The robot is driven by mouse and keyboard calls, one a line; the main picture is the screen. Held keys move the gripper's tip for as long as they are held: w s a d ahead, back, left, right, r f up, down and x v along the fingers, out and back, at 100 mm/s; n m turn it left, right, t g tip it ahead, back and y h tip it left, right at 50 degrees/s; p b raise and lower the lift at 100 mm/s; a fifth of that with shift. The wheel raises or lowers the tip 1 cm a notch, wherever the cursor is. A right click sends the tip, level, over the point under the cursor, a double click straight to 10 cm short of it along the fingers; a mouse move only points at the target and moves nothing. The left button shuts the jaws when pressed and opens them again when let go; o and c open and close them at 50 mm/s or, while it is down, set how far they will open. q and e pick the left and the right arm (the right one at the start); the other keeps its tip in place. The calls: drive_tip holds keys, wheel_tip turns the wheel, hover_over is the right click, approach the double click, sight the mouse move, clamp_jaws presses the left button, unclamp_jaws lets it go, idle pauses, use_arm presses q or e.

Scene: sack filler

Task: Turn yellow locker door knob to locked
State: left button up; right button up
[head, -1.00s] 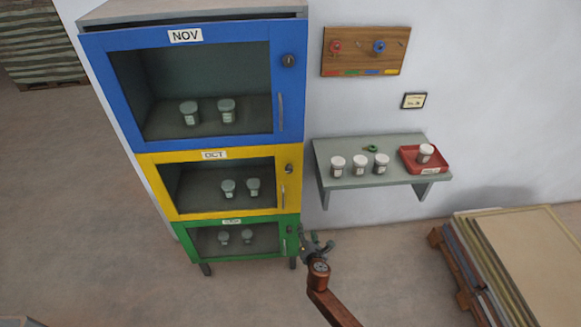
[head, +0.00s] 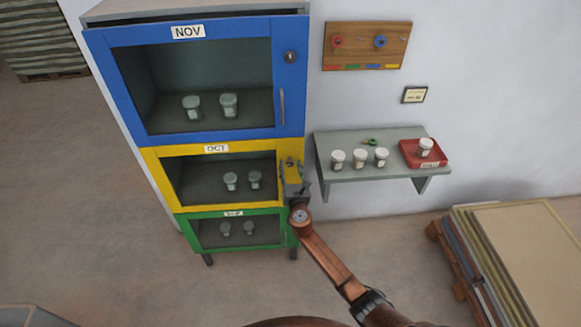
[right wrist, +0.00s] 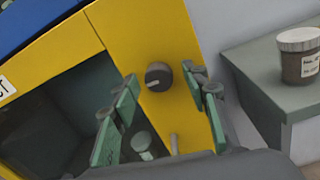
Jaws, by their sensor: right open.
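The yellow locker door (head: 213,213) is the middle one of a stack, labelled OCT, and looks shut. Its dark round knob (right wrist: 158,75) sits on the yellow frame (right wrist: 135,35) in the right wrist view, with a pale mark at its lower edge. I cannot tell which setting that mark shows. My right gripper (head: 291,177) is at the right side of this door. In the right wrist view its open fingers (right wrist: 160,83) stand on either side of the knob, with gaps to it; depth is unclear. My left gripper is out of view.
A blue NOV locker (head: 193,138) is above and a green locker (head: 240,245) below. Right of the stack, a wall shelf (head: 345,174) holds jars and a red tray (head: 440,163). A key board (head: 365,58) hangs above. Stacked panels (head: 530,250) stand on the floor at right.

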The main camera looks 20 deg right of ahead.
drive_tip(key=shift+w+d, duration=0.1)
drive_tip(key=shift+w, duration=0.2)
drive_tip(key=shift+c, duration=0.7)
clamp_jaws()
